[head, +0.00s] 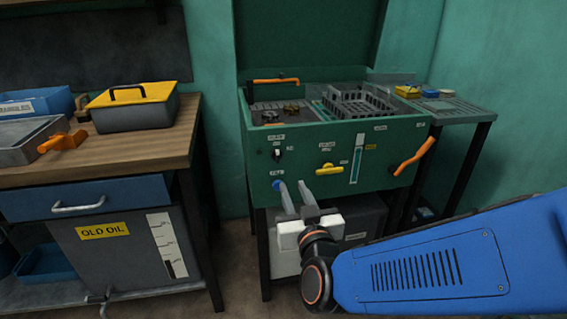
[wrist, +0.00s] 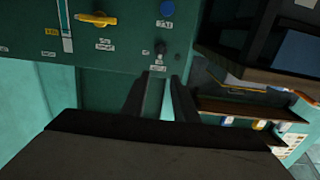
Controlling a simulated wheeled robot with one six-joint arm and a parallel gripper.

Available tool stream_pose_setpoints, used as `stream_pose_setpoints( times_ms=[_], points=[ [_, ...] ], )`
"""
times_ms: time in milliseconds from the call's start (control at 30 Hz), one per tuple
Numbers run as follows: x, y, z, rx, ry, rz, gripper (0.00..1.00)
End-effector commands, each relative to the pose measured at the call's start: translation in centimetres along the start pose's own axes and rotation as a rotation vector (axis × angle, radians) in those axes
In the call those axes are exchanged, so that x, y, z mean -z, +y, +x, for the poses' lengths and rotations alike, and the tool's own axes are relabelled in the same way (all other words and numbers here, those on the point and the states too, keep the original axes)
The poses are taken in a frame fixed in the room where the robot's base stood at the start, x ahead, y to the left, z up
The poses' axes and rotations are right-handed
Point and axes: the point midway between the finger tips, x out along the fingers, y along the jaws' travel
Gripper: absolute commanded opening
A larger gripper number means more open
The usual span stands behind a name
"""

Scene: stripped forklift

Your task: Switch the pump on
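The green machine (head: 235,170) has a front panel with a small dark switch (head: 277,153) at its upper left, between small white labels too small to read. The switch also shows in the wrist view (wrist: 160,48), just beyond the fingertips. A round blue button (head: 276,186) sits below the switch; it shows at the top of the wrist view (wrist: 167,7). My gripper (head: 293,184) is in front of the panel's lower left, fingers pointing up towards it. In the wrist view its two fingers (wrist: 157,85) are apart with nothing between them. I cannot tell which way the switch is set.
A yellow handle (head: 328,169), a level gauge (head: 357,158) and an orange lever (head: 414,157) are on the panel to the right. A wooden workbench (head: 182,150) with a yellow-lidded box (head: 130,108) stands left. A grey box (head: 360,221) sits under the machine.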

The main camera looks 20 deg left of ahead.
Motion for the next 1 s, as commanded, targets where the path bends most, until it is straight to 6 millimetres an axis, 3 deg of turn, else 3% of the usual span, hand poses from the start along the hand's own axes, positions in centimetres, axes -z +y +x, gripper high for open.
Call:
stream_pose_setpoints(
  times_ms=[267, 1000],
  points=[
    [0.0, 0.0, 2.9, -0.003, 0.002, -0.001, 0.27],
    [0.0, 0.0, 15.4, -0.001, 0.002, -0.001, 0.27]
  ],
)
